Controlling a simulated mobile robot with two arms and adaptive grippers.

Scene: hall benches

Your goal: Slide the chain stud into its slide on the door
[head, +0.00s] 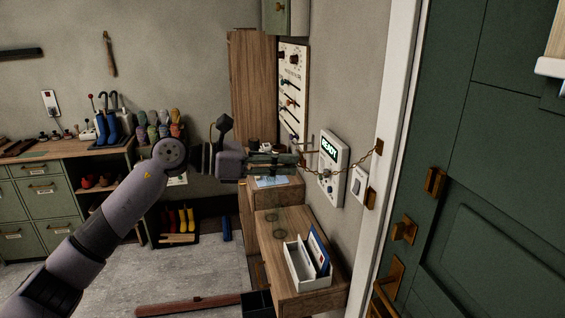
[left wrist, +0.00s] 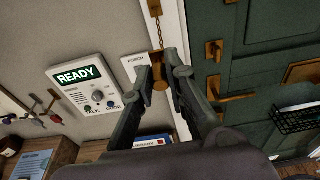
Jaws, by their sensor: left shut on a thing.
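My left gripper (head: 296,161) is shut on the brass chain stud (left wrist: 160,85), which shows between the fingertips in the left wrist view. The brass chain (head: 358,165) runs from the stud, sagging, to a brass anchor (head: 378,147) on the white door frame. The green door (head: 470,130) stands right of the frame. The gripper is left of the door, in front of the wall, and the stud is apart from the slide. My right gripper is out of view.
A wall intercom (head: 333,168) reading READY and a white switch plate (head: 358,186) are close to the gripper. Another brass fitting (head: 404,229) and a door handle (head: 388,285) sit lower on the door. A wooden cabinet (head: 270,225) with a white box (head: 308,280) stands below.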

